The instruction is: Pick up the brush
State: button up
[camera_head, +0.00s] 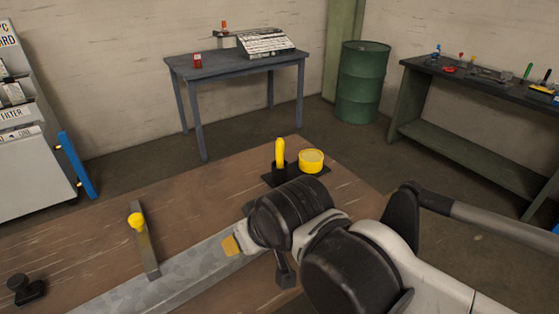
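A yellow handle (280,152), which looks like the brush, stands upright in a small black holder (279,170) on the brown workbench (190,190). Its lower end is hidden in the holder. A round yellow tin (311,160) stands just right of it on the same dark base. My arm crosses the front right of the view, nearer than the brush. A dark part that seems to be my gripper (286,273) hangs below the wrist, apart from the brush. Its fingers are mostly hidden, so I cannot tell whether they are open.
A black knob (25,289) is at front left. Behind are a blue table (225,70), a green drum (362,82) and a tool bench (470,82).

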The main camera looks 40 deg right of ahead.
aim_at(280, 143)
jog(key=i+l+z, duration=0.2)
jog(key=l, duration=0.25)
jog(key=l+z, duration=0.2)
jog(key=l, duration=0.2)
jog(key=i+l+z, duration=0.2)
jog(key=l, duration=0.2)
